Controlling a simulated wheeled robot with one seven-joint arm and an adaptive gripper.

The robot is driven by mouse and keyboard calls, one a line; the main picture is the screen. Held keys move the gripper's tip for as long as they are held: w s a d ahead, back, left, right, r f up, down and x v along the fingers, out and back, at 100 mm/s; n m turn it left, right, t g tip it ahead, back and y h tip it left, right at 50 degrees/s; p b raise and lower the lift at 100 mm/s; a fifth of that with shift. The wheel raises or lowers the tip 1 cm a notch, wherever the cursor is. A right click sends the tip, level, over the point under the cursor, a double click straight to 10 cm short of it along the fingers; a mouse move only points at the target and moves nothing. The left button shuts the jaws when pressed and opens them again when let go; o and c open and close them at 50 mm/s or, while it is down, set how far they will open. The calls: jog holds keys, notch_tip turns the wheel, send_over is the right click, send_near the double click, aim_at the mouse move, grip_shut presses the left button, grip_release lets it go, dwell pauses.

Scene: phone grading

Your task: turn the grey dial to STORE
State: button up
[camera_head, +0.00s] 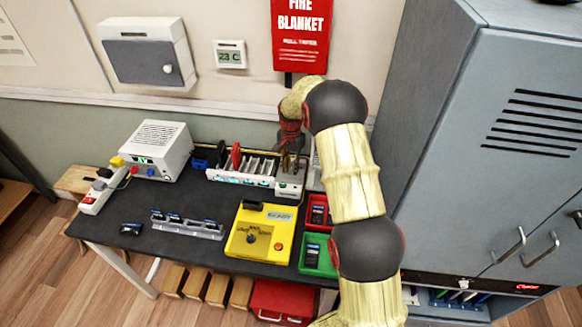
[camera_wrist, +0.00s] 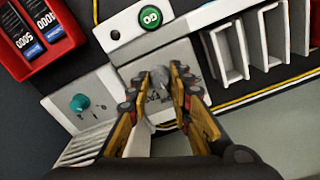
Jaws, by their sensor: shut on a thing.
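The grey dial (camera_wrist: 160,76) sits on the pale panel (camera_wrist: 190,54) at the end of the slotted rack, in the wrist view. My gripper (camera_wrist: 167,84) points down at this panel with its fingertips closed around the dial. The fingers cover most of the dial and the markings beside it. I cannot read which position the dial points to. In the head view, my gripper (camera_head: 290,160) is over the right end of the rack (camera_head: 240,180), and the dial is hidden there.
A green button (camera_wrist: 150,16) lies just beyond the dial, and a teal knob (camera_wrist: 80,102) is on a white unit to the left. A red tray (camera_wrist: 42,62) holds dark phones. The yellow box (camera_head: 259,231) and grey cabinet (camera_head: 490,130) stand nearby.

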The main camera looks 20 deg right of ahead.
aim_at(291, 169)
grip_shut()
jog(key=n+p, duration=0.2)
jog(key=n, duration=0.2)
jog(key=shift+r, duration=0.15)
jog(key=shift+n+p, duration=0.8)
jog(key=shift+n, duration=1.6)
jog(key=o, duration=0.9)
grip_release()
jog(key=shift+o, duration=0.4)
notch_tip(291, 169, up, 12)
